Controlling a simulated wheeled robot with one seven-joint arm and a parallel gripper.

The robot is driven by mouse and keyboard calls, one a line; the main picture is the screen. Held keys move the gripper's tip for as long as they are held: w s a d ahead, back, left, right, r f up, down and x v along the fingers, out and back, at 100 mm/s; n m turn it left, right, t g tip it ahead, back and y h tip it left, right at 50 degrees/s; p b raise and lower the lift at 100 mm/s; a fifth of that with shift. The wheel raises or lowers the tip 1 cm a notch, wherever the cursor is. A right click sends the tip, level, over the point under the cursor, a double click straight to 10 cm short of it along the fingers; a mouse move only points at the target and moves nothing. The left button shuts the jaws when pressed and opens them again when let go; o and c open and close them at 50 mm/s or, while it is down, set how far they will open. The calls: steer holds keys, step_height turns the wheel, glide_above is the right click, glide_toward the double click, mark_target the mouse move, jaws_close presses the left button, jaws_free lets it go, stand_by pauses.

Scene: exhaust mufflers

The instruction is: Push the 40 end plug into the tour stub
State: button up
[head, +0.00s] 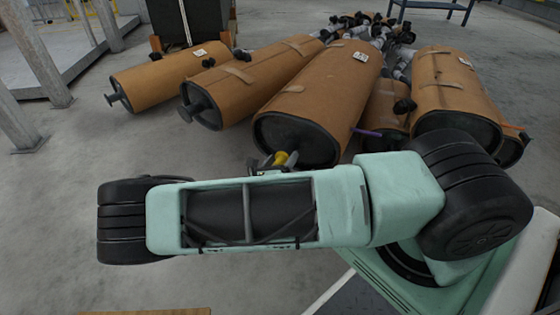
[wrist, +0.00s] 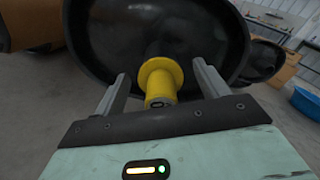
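The yellow end plug (wrist: 161,80) has a wide round flange on its far side and a narrower body towards me. A dark mark on its near end is too small to read. It also shows in the head view (head: 281,158). My gripper (wrist: 160,69) is open, one grey finger on each side of the plug, with a visible gap on both sides. In the head view my gripper (head: 275,161) is mostly hidden behind my arm. The plug is in front of the dark end (head: 295,139) of a brown-wrapped muffler. The stub is hidden behind the plug; I cannot tell whether they touch.
More brown-wrapped mufflers lie on both sides, including a left one (head: 248,84) and a right one (head: 448,85). A purple piece (head: 366,132) sticks out right of the plug. Grey floor (head: 60,190) is clear at the left. A blue tub (wrist: 306,102) stands at right.

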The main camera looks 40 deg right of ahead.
steer(key=shift+a, duration=0.1)
steer(key=p+v, duration=0.5)
steer(key=v, duration=1.2)
steer(key=shift+s+a, duration=0.1)
steer(key=shift+s, duration=0.05)
steer(key=s+a+r+m+g+y, duration=0.35)
steer(key=s+r+m+y, duration=0.3)
steer(key=r, duration=0.35)
steer(key=s+a+r+m+g+y+p, duration=0.1)
steer(key=s+a+r+m+g+y, duration=0.1)
steer(key=s+a+r+m+y, duration=0.45)
steer(key=s+a+r+m+g+y, duration=0.15)
steer(key=s+r+m+y, duration=0.3)
steer(key=r+m, duration=0.65)
step_height(320, 180, up, 41)
steer(key=n+p, duration=0.2)
steer(key=p, duration=3.6)
steer(key=shift+s+d+r+n, duration=0.2)
steer(key=shift+s+r+n, duration=0.1)
steer(key=shift+n, duration=0.1)
steer(key=shift+h, duration=0.25)
